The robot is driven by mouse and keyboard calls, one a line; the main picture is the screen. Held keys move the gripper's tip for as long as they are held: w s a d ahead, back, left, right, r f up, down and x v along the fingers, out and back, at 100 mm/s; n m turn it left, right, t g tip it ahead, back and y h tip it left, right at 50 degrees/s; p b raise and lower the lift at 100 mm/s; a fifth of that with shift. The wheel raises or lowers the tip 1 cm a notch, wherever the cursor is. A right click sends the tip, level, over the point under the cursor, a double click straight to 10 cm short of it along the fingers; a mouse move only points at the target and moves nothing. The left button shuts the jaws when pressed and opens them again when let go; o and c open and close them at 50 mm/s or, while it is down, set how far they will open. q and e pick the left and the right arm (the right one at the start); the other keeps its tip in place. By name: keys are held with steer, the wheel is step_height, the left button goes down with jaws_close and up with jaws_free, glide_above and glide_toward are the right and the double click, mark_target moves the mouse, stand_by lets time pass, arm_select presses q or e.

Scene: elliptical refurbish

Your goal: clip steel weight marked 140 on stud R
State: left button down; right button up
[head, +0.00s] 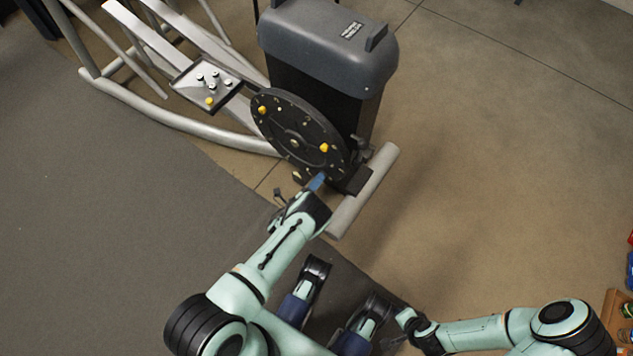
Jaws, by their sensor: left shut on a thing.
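A round black disc (289,122) stands tilted on the side of the machine, with a yellow piece (262,110) at its upper left and another yellow piece (324,147) at its right. Several small silvery pieces (214,77) and one yellow piece (209,101) are on a small tray (190,92). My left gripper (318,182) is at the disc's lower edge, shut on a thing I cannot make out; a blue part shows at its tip. My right gripper (396,330) is low in the view, its jaws unclear. No 140 mark or R letter is readable.
The machine's dark housing (325,45) rises behind the disc. A pale foot bar (375,180) lies right of my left gripper. Pale frame tubes (165,118) run at upper left.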

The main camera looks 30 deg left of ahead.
arm_select(q)
steer(key=shift+w, duration=0.15)
steer(key=c, duration=0.8)
jaws_free()
arm_select(e)
steer(key=w+r+t+p, duration=0.1)
steer(key=w+r+p, duration=0.2)
steer(key=w+r, duration=0.15)
arm_select(q)
steer(key=s+a+p, duration=0.1)
steer(key=s+p, duration=0.2)
steer(key=s, duration=1)
steer(key=shift+s, duration=0.2)
arm_select(e)
steer(key=s+a+r+g+y, duration=0.1)
steer(key=s+a+r, duration=0.2)
steer(key=s, duration=0.2)
steer(key=shift+s+a+r+n, duration=0.15)
steer(key=shift+a+r+n, duration=0.05)
steer(key=shift+r+n, duration=0.1)
